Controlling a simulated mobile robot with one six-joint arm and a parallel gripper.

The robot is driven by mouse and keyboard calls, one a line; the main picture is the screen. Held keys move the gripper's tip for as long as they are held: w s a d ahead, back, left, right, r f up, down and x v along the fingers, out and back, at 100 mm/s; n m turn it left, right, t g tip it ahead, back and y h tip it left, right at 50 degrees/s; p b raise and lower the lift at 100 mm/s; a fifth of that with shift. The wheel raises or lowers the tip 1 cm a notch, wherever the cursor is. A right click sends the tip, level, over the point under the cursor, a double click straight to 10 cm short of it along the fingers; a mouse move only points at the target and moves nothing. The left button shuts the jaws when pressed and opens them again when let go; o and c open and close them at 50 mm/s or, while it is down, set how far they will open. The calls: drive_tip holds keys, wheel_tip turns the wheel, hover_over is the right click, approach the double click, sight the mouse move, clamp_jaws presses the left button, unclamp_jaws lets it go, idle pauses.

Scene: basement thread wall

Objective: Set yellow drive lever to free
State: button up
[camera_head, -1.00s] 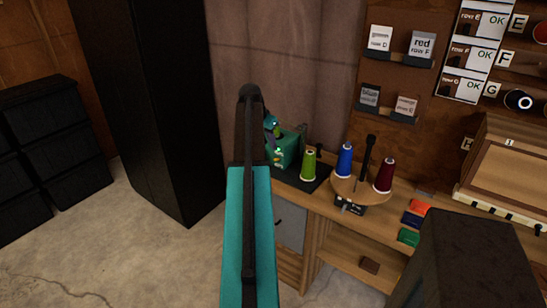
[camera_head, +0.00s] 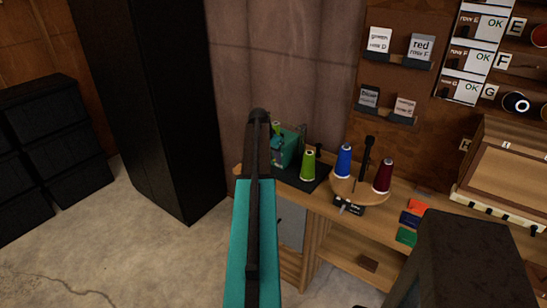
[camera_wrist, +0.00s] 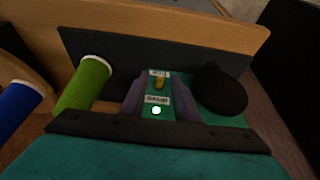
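The yellow drive lever (camera_wrist: 159,81) is small and stands on the teal panel between two pale labels in the wrist view. I cannot read the labels. A lit green light (camera_wrist: 156,110) sits below it on the panel. The teal machine (camera_head: 292,146) stands on the bench in the head view, partly hidden behind my arm. My gripper (camera_wrist: 160,98) shows two purple-grey fingers, apart, with the panel and lever visible between them. I see nothing held. Whether a finger touches the lever cannot be told. In the head view my arm mostly hides the gripper.
A black rounded knob (camera_wrist: 221,90) is right of the fingers. A green thread cone (camera_wrist: 84,84) stands to their left, with a blue cone (camera_wrist: 18,106) beyond. A dark red cone (camera_head: 383,176) is on the round wooden stand (camera_head: 345,190). A tall black cabinet (camera_head: 150,110) is left.

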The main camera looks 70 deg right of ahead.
drive_tip(key=shift+f, duration=0.1)
clamp_jaws()
